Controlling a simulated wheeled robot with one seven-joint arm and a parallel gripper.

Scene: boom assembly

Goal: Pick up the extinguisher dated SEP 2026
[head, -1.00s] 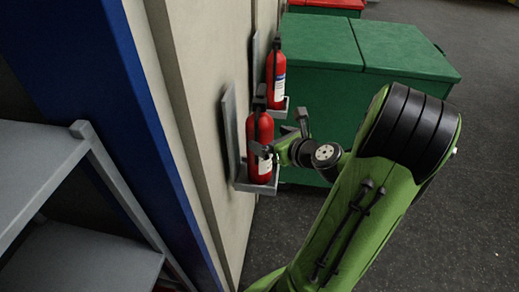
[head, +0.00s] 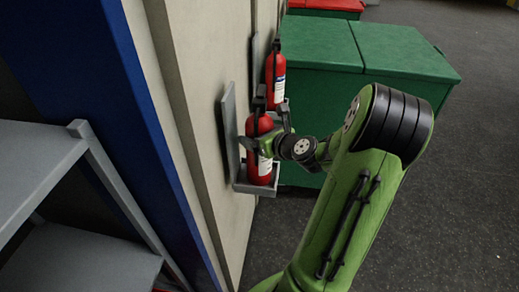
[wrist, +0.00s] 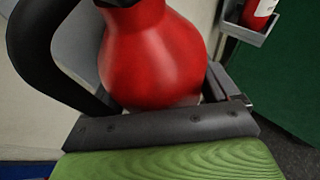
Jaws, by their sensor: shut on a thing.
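Two red extinguishers stand upright in grey wall brackets. The near extinguisher (head: 260,168) is in the nearer bracket (head: 256,189), and its red body (wrist: 155,55) fills the middle of the wrist view. My gripper (head: 262,145) is shut on the near extinguisher's body, reaching it from the right. The far extinguisher (head: 275,78) stands further along the wall, and its lower part also shows in the wrist view (wrist: 262,10). White labels show on both, but no date can be read. The fingertips are partly hidden by the extinguisher.
Green bins (head: 320,45) stand to the right, behind the brackets. A beige wall (head: 190,80) with a blue edge and a grey shelf unit (head: 45,150) are on the left. The dark floor (head: 470,190) at right is clear.

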